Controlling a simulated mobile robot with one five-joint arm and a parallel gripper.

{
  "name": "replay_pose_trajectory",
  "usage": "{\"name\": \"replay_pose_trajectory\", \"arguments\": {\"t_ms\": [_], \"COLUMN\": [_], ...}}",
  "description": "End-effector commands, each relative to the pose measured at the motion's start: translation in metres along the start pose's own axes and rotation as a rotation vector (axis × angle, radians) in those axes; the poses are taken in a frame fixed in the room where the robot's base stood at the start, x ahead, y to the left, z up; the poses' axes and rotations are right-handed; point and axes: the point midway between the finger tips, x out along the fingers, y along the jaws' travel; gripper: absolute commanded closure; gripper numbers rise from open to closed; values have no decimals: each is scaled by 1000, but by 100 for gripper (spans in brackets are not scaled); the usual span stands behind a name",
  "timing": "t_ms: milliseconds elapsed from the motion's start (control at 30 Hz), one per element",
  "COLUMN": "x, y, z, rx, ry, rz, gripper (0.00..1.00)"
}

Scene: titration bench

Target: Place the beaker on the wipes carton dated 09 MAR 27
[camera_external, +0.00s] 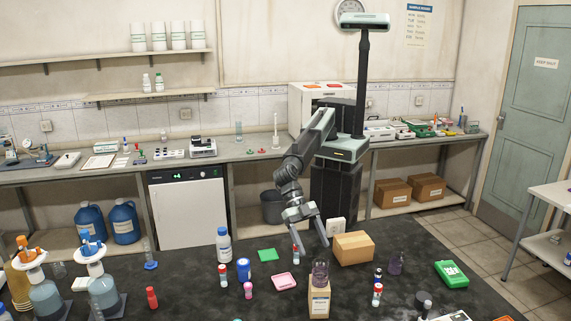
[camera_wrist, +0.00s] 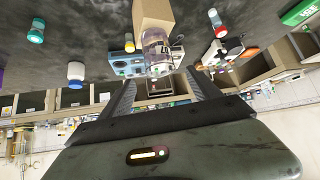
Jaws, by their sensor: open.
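A clear, faintly purple-tinted glass beaker (camera_external: 320,272) stands upright on a tan carton (camera_external: 319,301) at the front of the dark bench. The carton's white label is too small to read, so I cannot tell its date. My gripper (camera_external: 310,228) is open and empty, above and behind the beaker. In the wrist view the beaker (camera_wrist: 156,48) and carton (camera_wrist: 152,12) lie ahead of my open fingers, the beaker just beyond the fingertips.
A larger brown box (camera_external: 353,248) stands behind the beaker. Small vials (camera_external: 377,294) and a green case (camera_external: 451,273) are right. Bare bench lies between them.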

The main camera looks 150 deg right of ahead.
Motion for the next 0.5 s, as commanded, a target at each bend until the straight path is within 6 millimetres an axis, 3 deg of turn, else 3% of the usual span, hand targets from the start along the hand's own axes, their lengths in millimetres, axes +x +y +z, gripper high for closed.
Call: {"name": "replay_pose_trajectory", "arguments": {"t_ms": [67, 367, 467, 500], "x": [-13, -12, -26, -39], "y": [-1, 0, -6, -10], "z": [-2, 2, 24, 44], "rx": [0, 1, 42, 79], "ry": [0, -2, -36, -69], "rz": [0, -1, 4, 9], "gripper": [28, 28, 28, 28]}}
